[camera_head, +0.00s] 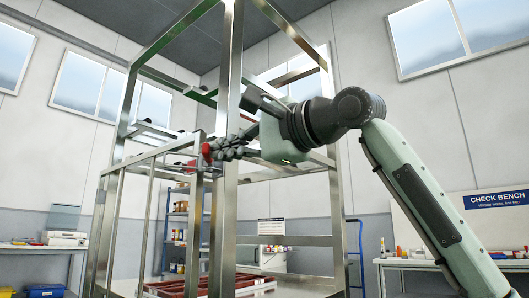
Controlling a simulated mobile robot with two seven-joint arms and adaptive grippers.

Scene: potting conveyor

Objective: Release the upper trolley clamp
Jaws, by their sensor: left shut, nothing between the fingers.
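The upper trolley clamp (206,152) shows as a small red part on the metal trolley frame (225,220), at a crossbar left of the picture's middle. My left gripper (214,150) is shut with nothing held, its dark fingers pointing left. Its arm enters from the lower right and bends over at the top. The fingertips are at the red part and cover some of it; I cannot tell whether they touch it. The clamp's exact position is too small to read. My right gripper is not in view.
Upright posts and crossbars of the frame stand close around my gripper. Reddish trays (178,288) lie low in the frame. A check bench (455,264) stands at right, another bench (42,248) at left, and a blue shelf rack (177,225) behind.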

